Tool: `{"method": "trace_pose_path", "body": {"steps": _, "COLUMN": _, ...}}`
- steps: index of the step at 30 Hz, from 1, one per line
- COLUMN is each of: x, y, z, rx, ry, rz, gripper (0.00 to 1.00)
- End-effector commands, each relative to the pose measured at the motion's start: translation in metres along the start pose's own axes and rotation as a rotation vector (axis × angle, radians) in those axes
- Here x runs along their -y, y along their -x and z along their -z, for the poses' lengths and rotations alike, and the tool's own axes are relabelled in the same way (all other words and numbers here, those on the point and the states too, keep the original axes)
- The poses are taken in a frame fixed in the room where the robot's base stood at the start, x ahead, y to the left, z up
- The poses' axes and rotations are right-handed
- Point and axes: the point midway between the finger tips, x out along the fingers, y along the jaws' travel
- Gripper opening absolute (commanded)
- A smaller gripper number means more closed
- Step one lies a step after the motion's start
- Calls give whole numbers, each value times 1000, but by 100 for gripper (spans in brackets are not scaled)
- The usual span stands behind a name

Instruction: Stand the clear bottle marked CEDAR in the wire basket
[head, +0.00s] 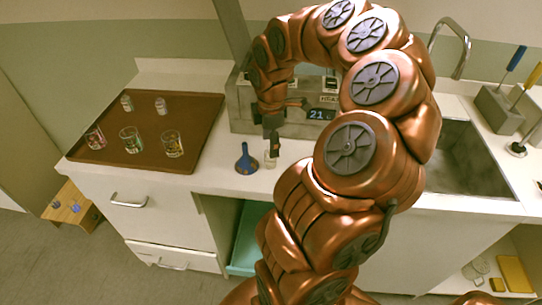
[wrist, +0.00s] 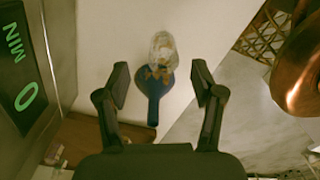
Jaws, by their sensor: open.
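A clear bottle (head: 270,160) stands on the white counter just below my gripper (head: 272,147) in the head view. In the wrist view the clear bottle (wrist: 163,48) shows beyond the fingertips, with brownish marks on it; I cannot read its label. My gripper (wrist: 161,83) is open, with nothing gripped between its fingers. A brown openwork lattice (wrist: 262,35) at the upper right of the wrist view looks like part of the wire basket. In the head view I cannot make out the basket; my arm covers much of the counter.
A brown tray (head: 190,112) at left holds several glass vessels. A grey device with a lit display (head: 320,114) stands behind. A sink (head: 452,158) is at right.

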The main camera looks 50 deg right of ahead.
Motion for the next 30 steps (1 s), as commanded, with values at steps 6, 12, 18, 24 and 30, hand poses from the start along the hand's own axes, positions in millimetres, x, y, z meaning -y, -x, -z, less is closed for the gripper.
{"method": "trace_pose_path", "body": {"steps": 6, "x": 4, "y": -20, "z": 2, "rx": 0, "ry": -1, "rz": 6, "gripper": 67}}
{"method": "trace_pose_path", "body": {"steps": 12, "x": 4, "y": -42, "z": 2, "rx": 0, "ry": 0, "rz": 4, "gripper": 67}}
{"method": "trace_pose_path", "body": {"steps": 18, "x": 3, "y": -46, "z": 2, "rx": -1, "ry": -1, "rz": 0, "gripper": 67}}
{"method": "trace_pose_path", "body": {"steps": 24, "x": 3, "y": -45, "z": 3, "rx": -1, "ry": -1, "rz": 0, "gripper": 54}}
{"method": "trace_pose_path", "body": {"steps": 30, "x": 3, "y": -45, "z": 3, "rx": -2, "ry": -1, "rz": 0, "gripper": 33}}
